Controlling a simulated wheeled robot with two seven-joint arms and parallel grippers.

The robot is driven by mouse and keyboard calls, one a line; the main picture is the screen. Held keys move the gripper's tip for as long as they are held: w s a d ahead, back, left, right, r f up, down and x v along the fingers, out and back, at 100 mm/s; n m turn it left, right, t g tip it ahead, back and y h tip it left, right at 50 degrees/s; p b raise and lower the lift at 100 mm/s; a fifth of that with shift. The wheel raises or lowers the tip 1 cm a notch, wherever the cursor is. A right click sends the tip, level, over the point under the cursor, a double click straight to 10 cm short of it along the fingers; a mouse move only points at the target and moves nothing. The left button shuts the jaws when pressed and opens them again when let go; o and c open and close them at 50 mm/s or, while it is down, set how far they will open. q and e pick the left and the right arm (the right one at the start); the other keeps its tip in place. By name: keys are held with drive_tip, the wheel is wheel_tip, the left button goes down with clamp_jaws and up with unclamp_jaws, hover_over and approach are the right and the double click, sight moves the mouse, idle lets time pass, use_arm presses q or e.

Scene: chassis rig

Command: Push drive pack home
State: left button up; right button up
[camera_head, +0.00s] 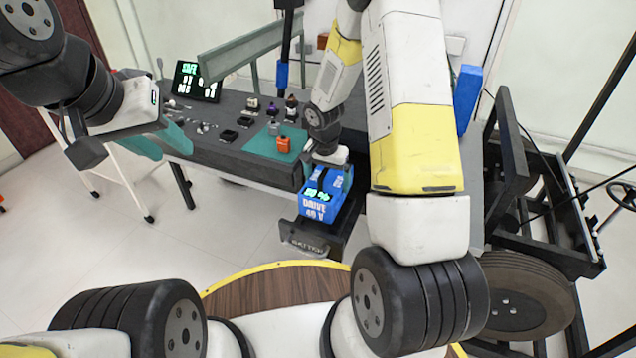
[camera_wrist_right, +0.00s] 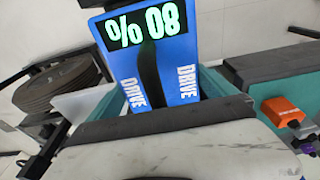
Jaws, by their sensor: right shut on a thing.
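The drive pack (camera_head: 322,205) is a blue block marked "DRIVE 48 V" with a lit green percentage display. It sits in or on a dark tray (camera_head: 308,238) with "BATTERY" lettering on its front; how deep it sits is hidden. My right gripper (camera_head: 329,166) is over the pack's far end. In the right wrist view the pack (camera_wrist_right: 178,75) stands between the teal fingers, its display reading 80 % upside down. My left gripper (camera_head: 160,143) hangs at the left near the bench, teal fingers apart and empty.
The grey bench (camera_head: 225,155) behind holds a green mat (camera_head: 262,143), an orange part (camera_head: 284,145), several small parts and a lit "SAFE" panel (camera_head: 196,82). A black frame with a large wheel (camera_head: 515,300) stands at the right. Open floor lies at the left.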

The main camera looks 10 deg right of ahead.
sight(325, 169)
drive_tip(key=shift+f, duration=4.5)
drive_tip(key=shift+f, duration=0.1)
drive_tip(key=o, duration=1.7)
drive_tip(key=shift+f, duration=0.1)
drive_tip(key=r, duration=0.4)
drive_tip(key=s+r, duration=0.1)
drive_tip(key=r, duration=0.3)
drive_tip(key=a+r, duration=0.1)
drive_tip(key=r, duration=0.3)
drive_tip(key=shift+s, duration=0.25)
wheel_tip(325, 169, up, 12)
drive_tip(key=s+n+t, duration=0.1)
drive_tip(key=s, duration=0.2)
drive_tip(key=s+a+r+n+t+y, duration=0.1)
drive_tip(key=s+r+n+t+y, duration=0.2)
drive_tip(key=s+r, duration=1.4)
drive_tip(key=s+n, duration=0.3)
drive_tip(key=shift+a+r+t, duration=0.15)
drive_tip(key=shift+r+t, duration=0.25)
